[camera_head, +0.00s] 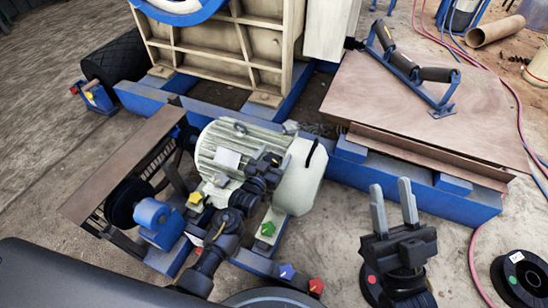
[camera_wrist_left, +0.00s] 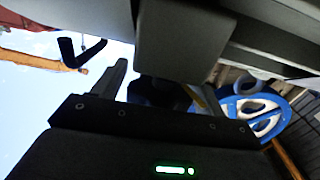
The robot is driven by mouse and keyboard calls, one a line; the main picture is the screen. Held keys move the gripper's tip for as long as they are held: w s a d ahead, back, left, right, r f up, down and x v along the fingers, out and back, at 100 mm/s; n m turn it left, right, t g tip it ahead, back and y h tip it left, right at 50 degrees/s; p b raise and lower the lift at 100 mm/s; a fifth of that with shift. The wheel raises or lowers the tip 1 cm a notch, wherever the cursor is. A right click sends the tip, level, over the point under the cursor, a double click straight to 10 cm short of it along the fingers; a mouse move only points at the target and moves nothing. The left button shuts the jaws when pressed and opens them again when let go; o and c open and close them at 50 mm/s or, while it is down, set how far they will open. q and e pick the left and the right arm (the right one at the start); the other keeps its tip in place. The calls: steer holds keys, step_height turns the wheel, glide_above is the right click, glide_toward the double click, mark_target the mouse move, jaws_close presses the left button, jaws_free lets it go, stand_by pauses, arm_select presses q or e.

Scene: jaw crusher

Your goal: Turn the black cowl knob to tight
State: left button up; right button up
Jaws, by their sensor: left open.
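The cream motor (camera_head: 225,150) with its smooth end cowl (camera_head: 303,178) sits on the blue frame. I cannot make out the black cowl knob clearly in the head view; my left gripper (camera_head: 280,163) is in front of the cowl's left side. In the left wrist view my left gripper (camera_wrist_left: 158,88) is open, its fingers apart. A dark shape (camera_wrist_left: 155,92) shows between them, below a grey block; I cannot tell whether it is the knob or whether a finger touches it. My right gripper (camera_head: 391,190) is open and empty, fingers pointing up, right of the cowl.
Yellow (camera_head: 195,198), green (camera_head: 267,228), blue (camera_head: 286,271) and red (camera_head: 316,285) star knobs sit around the motor's base. A black spool (camera_head: 522,280) lies at lower right.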

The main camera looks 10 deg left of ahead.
arm_select(q)
steer(key=c, duration=1)
